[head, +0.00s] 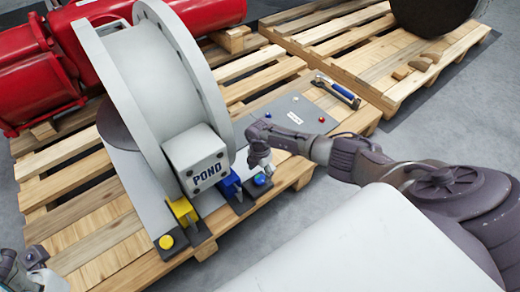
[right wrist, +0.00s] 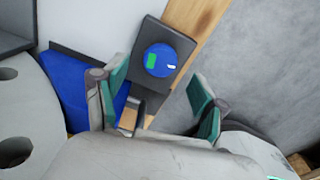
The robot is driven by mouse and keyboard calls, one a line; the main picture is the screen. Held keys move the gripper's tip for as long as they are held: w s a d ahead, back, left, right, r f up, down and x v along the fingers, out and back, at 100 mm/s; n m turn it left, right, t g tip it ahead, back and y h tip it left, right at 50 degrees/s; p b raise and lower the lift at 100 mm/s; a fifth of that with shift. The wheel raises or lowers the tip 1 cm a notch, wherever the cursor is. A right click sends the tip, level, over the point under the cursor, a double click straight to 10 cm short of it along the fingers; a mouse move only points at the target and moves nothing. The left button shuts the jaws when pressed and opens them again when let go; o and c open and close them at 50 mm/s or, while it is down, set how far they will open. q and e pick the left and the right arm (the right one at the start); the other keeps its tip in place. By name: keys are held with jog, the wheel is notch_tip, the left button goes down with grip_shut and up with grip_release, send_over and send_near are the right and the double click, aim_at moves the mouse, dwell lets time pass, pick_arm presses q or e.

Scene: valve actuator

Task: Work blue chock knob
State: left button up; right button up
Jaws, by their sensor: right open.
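The blue knob (head: 259,179) sits on a dark square base at the front edge of the pallet, beside the blue chock (head: 229,188). In the right wrist view the round blue knob (right wrist: 160,60) shows a green mark and a white mark on its top. The blue chock (right wrist: 72,85) lies left of it there. My right gripper (head: 262,163) is above the knob, fingers pointing down. In the wrist view the right gripper (right wrist: 158,88) has its fingers apart, with nothing between them. My left gripper (head: 32,262) shows only partly at the lower left edge; its fingers are unclear.
A large grey flanged valve body with a block marked POND (head: 207,173) stands left of my right gripper. A yellow chock (head: 183,211) and yellow knob (head: 166,241) are nearer the front. A grey panel (head: 290,118) and a hammer (head: 338,91) lie behind my right arm.

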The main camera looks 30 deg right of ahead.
aim_at(260, 179)
notch_tip(260, 179, up, 8)
jog(key=shift+s, duration=0.1)
dwell(0.7)
